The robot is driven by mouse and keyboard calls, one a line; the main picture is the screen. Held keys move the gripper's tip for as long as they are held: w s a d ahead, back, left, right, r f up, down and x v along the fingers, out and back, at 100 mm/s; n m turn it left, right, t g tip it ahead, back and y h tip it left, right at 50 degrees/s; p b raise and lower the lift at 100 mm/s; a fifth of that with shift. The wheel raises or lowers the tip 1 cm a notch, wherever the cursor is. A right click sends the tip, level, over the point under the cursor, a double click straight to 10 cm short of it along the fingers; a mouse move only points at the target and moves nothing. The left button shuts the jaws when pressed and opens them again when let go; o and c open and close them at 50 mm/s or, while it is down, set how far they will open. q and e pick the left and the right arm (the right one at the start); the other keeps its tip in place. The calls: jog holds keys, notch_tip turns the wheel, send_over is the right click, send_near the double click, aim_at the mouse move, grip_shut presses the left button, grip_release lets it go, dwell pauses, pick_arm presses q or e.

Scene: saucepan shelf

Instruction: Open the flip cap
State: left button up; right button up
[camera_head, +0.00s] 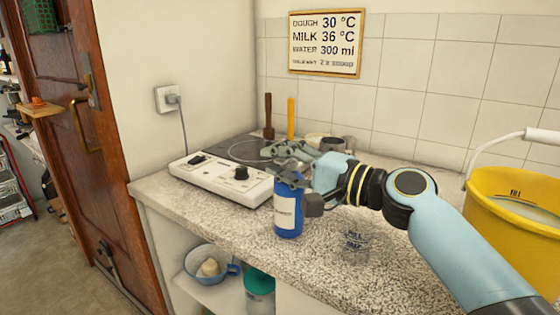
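A blue bottle (288,212) with a white label stands upright on the speckled counter (235,225), near its front edge. My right arm comes in from the right, and its grey gripper (280,162) is at the top of the bottle. The gripper covers the bottle's cap, so I cannot see the cap or whether it is open. The fingers overlap the bottle top and the dark things behind, so I cannot tell if they touch it or how far apart they are. My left gripper is not in view.
A white control box (222,180) with a black knob sits left of the bottle, its cord running to a wall socket (167,98). A clear glass (354,243) stands right of the bottle. A yellow bucket (515,225) is at the right.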

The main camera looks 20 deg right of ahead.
grip_shut()
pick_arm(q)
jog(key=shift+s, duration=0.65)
pick_arm(e)
jog(key=shift+s, duration=0.1)
